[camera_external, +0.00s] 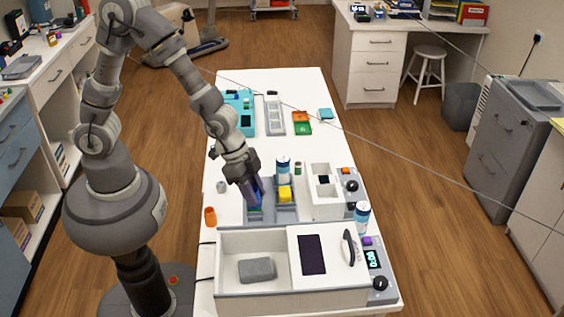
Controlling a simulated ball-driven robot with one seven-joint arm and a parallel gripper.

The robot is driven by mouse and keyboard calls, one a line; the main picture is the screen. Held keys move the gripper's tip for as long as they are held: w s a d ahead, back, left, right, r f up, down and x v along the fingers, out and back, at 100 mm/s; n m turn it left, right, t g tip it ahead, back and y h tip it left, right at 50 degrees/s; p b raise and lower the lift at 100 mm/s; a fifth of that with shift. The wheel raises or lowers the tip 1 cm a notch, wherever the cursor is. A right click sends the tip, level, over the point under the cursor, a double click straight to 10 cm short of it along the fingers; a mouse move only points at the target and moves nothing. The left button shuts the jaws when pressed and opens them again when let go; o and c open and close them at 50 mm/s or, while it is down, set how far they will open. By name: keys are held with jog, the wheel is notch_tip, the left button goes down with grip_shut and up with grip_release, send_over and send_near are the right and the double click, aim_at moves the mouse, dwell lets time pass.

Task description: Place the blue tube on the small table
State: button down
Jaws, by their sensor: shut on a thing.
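My gripper (253,192) points down over the left side of a grey rack (270,216) on the long white table (296,84). It is shut on a narrow blue thing (258,190), which looks like the blue tube. The fingers cover part of it, and I cannot tell whether its lower end still sits in the rack. I cannot tell which surface is the small table.
A blue-and-white bottle (283,168) stands behind the yellow block. An orange cup (210,216) is left of the rack. A large white box (255,240) fills the table's front, and a white device (325,205) stands right. Trays lie at the back.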

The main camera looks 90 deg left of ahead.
jog(key=shift+f+b, duration=2.8)
jog(key=shift+f, duration=1.2)
jog(key=shift+f, duration=0.15)
jog(key=shift+s+f+b, duration=0.2)
jog(key=shift+f+b, duration=0.15)
jog(key=shift+b, duration=0.1)
